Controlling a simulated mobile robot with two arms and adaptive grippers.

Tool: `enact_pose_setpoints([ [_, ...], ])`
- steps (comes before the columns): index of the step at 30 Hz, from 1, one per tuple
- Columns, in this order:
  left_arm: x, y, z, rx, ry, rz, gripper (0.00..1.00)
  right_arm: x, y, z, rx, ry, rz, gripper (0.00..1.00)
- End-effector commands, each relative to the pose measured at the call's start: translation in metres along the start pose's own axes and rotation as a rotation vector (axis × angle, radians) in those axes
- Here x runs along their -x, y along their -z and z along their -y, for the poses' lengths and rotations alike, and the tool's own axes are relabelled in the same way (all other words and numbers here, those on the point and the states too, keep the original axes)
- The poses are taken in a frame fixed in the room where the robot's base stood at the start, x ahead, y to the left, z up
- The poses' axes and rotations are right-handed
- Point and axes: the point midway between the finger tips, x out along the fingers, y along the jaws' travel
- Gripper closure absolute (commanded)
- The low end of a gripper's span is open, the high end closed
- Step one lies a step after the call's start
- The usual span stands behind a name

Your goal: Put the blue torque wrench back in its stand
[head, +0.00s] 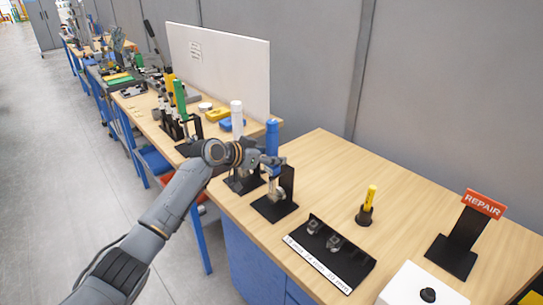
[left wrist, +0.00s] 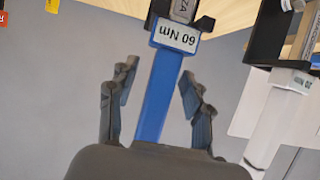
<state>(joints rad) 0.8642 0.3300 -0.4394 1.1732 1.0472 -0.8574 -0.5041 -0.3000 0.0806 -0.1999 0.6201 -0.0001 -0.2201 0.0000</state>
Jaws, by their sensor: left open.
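The blue torque wrench (head: 272,137) stands upright at a black stand (head: 275,210) on the wooden bench, its blue handle up. In the left wrist view its blue handle (left wrist: 158,98) carries a white "60 Nm" label, and its dark lower part meets the stand. I cannot tell how deeply it is seated. My left gripper (head: 273,161) is at the handle. Its two fingers (left wrist: 158,88) are open, one on each side of the handle, with gaps between. My right gripper is not in view.
A white torque wrench (head: 237,120) stands in a similar stand close by. A black tray with clear parts (head: 330,252), a yellow tool in a holder (head: 367,205) and a red REPAIR sign (head: 484,203) are to the right. A white panel (head: 220,65) stands behind.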

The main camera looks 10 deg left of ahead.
Motion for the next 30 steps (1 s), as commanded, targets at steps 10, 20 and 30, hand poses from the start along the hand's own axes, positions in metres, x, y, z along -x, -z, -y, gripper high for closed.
enact_pose_setpoints([
  [10, 0.02, -0.004, 0.001, -0.001, 0.001, 0.006, 0.5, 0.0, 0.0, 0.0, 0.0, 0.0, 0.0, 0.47],
  [20, 0.084, -0.002, 0.001, -0.002, 0.003, 0.004, 0.5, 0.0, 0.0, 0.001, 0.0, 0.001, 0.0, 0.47],
  [30, 0.119, -0.001, 0.0, -0.001, 0.0, 0.001, 0.5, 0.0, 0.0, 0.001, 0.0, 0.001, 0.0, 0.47],
])
